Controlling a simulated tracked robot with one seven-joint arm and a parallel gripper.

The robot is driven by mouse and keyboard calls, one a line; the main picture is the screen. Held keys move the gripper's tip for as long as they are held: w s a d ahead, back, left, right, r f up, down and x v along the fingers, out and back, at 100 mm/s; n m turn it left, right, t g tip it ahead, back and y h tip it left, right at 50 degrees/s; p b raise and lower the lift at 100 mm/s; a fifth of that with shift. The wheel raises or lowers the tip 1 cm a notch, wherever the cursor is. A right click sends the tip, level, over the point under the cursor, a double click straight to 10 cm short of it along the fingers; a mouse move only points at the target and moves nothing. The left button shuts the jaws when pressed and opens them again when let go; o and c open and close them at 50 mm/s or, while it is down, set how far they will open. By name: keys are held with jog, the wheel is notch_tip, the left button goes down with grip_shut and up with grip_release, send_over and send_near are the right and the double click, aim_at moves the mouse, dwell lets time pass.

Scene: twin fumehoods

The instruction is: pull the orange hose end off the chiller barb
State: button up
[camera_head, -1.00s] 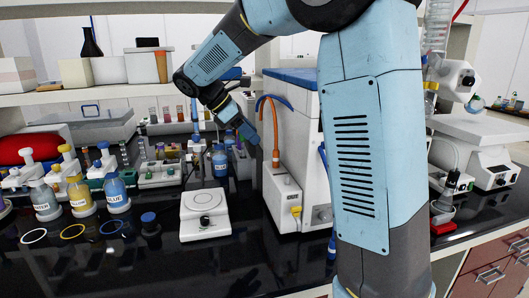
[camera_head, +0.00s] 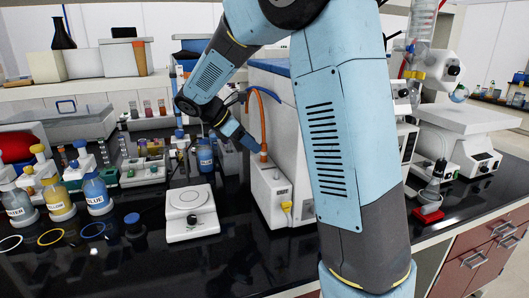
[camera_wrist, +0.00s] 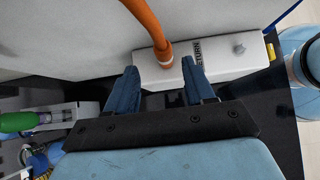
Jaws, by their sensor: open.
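The orange hose (camera_head: 262,122) comes down the side of the large white cabinet to a small white chiller box (camera_head: 270,192). In the wrist view, the orange hose (camera_wrist: 148,25) ends in a collar on top of the white box (camera_wrist: 222,62), beside a "RETURN" label. The barb itself is hidden by the hose end. My gripper (camera_wrist: 160,68) is open, with blue fingers on either side of the hose end in the picture. I cannot tell whether either finger touches it. In the head view, my gripper (camera_head: 249,143) is just left of the hose end (camera_head: 263,156).
The large white cabinet (camera_head: 312,150) stands close behind the hose. A white hotplate (camera_head: 191,213) sits left of the chiller. The black bench (camera_head: 150,270) is clear in front.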

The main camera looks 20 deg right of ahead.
aim_at(264, 152)
jog(key=shift+s+x, duration=0.15)
jog(key=shift+x, duration=1.1)
jog(key=shift+s+x, duration=0.15)
jog(key=shift+x, duration=1.1)
jog(key=shift+a+f, duration=0.15)
jog(key=shift+f, duration=0.05)
grip_shut()
